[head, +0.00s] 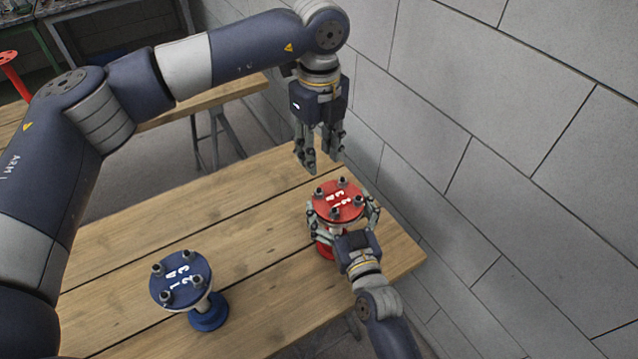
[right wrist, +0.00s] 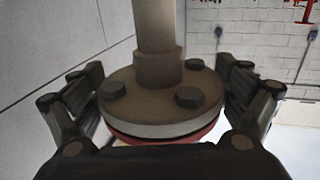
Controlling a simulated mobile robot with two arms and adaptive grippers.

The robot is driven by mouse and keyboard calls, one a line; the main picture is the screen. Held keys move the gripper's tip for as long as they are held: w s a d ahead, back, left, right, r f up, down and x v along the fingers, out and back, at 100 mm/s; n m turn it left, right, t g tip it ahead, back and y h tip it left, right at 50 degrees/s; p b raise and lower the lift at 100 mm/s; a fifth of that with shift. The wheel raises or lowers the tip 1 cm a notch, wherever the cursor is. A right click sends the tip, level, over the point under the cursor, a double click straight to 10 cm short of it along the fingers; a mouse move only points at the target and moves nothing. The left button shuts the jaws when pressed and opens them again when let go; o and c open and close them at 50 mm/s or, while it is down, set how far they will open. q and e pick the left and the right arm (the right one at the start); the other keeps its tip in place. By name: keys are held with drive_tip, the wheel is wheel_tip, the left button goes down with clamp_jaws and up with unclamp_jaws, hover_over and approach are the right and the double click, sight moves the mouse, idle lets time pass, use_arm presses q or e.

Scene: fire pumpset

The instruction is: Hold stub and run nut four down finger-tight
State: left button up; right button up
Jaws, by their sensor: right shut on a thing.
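A red flanged stub (head: 338,199) stands upright on the right end of the wooden table, with several dark nuts or bolt ends around its numbered top. My right gripper (head: 343,212) is shut around the flange, one finger on each side. In the right wrist view, a grey-brown flange (right wrist: 150,105) with a pipe, bolt heads and a red edge sits between the fingers. My left gripper (head: 323,168) points down just above the far edge of the red flange. Its fingertips are slightly apart, with nothing visible between them. Whether they touch a nut is unclear.
A blue flanged stub (head: 181,280) stands at the table's front left. The wooden table (head: 265,225) is bare between the stubs. A grey block wall (head: 480,130) runs close along the right side. Another wooden table (head: 215,98) stands behind.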

sight(319, 191)
use_arm(q)
wheel_tip(319, 191, down, 10)
drive_tip(key=shift+f, duration=0.1)
idle(0.4)
clamp_jaws()
